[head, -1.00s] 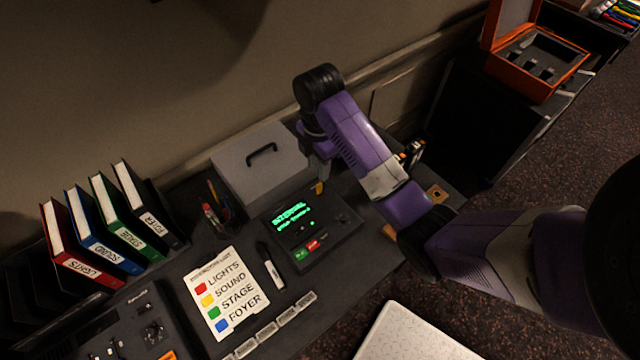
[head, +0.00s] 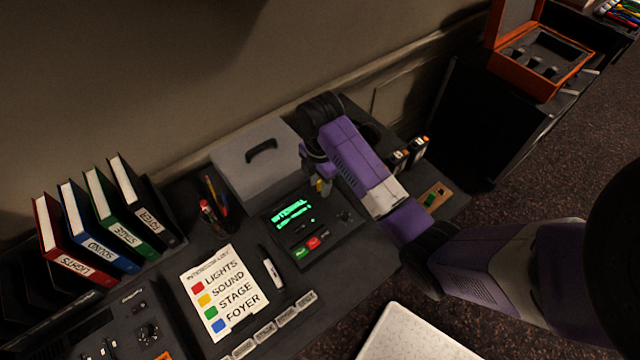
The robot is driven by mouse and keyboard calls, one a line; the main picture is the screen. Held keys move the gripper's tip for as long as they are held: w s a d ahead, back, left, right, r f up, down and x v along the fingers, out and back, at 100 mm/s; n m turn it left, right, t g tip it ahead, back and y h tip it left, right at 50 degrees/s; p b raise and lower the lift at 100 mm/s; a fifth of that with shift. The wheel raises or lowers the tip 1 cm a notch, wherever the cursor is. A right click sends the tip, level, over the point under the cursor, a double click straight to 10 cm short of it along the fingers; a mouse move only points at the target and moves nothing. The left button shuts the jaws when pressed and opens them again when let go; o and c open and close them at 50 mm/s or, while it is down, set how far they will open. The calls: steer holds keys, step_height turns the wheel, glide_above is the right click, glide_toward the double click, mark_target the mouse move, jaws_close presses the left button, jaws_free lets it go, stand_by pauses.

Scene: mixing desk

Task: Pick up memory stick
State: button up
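No object can be told for certain as the memory stick. A small yellow piece (head: 319,185) shows at the back edge of the recorder-like device (head: 337,231), right under my gripper. A small green piece (head: 429,200) lies on a wooden block (head: 441,191) to the right of my arm. My gripper (head: 324,182) points down at the rear of the device, close to the yellow piece. Its fingers are small, dark and partly hidden by my wrist, so its opening and any contact are unclear.
A grey lidded box (head: 240,170) stands just left of my gripper. A pen cup (head: 214,215), a label card (head: 222,290) and a marker (head: 271,268) lie further left. Two small orange-topped items (head: 418,147) stand right of my arm. Binders (head: 100,225) line the left.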

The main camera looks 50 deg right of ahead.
steer(key=shift+c, duration=0.4)
jaws_close()
stand_by(0.9)
